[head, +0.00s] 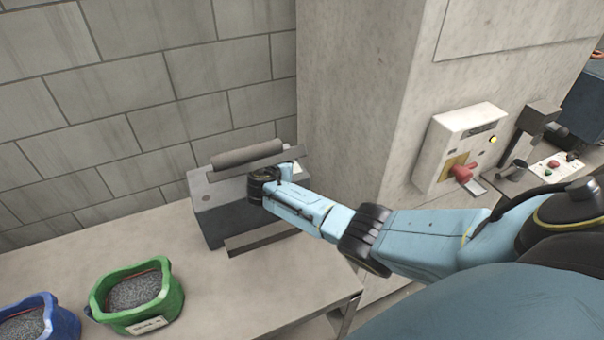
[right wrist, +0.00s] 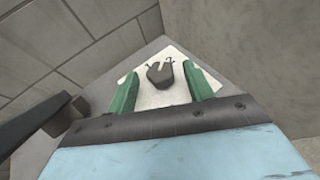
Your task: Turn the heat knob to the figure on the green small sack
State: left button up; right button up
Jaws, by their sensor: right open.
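The green small sack (head: 175,298) stands open on the bench at the lower left, filled with dark grains. A pale label (head: 150,325) is on its front; its figure is too small to read. The heat knob (right wrist: 160,74) is dark, on a white plate with a few dark marks, not clearly legible. My right gripper (right wrist: 162,70) is open, its green fingers on either side of the knob with gaps visible. In the head view my right arm reaches to the grey machine (head: 215,205) and hides the knob. My left gripper is not in view.
A blue sack (head: 68,322) stands left of the green one. A grey bar (head: 247,153) lies along the machine's top. A concrete pillar (head: 345,90) rises behind my right arm, carrying a white switch box (head: 455,140). The bench (head: 125,235) is clear between sacks and machine.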

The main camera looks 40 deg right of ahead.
jog(key=n+y, duration=0.1)
jog(key=n+t+y+p, duration=0.1)
jog(key=n+t, duration=0.1)
jog(key=shift+s+d+r+y, duration=0.1)
jog(key=shift+s+d+y, duration=0.15)
jog(key=shift+d+y, duration=0.15)
jog(key=n+t+y+p, duration=0.1)
jog(key=n+y, duration=0.2)
jog(key=d+n+t+y+p, duration=0.1)
jog(key=n+y, duration=0.2)
jog(key=shift+d+y, duration=0.1)
jog(key=shift+y, duration=0.3)
jog(key=shift+v, duration=0.85)
jog(key=v, duration=1.2)
jog(key=s+a+f+m+g, duration=0.2)
jog(key=s+a+m, duration=0.5)
jog(key=m, duration=0.5)
jog(key=s+a+f+m+g+h, duration=0.1)
jog(key=s+a+f+m+g, duration=0.1)
jog(key=s+a+m+g, duration=0.2)
jog(key=shift+s+a+f+m+h, duration=0.3)
jog(key=shift+s+a+m, duration=1.35)
jog(key=shift+s+m, duration=1.9)
jog(key=shift+w+m, duration=0.65)
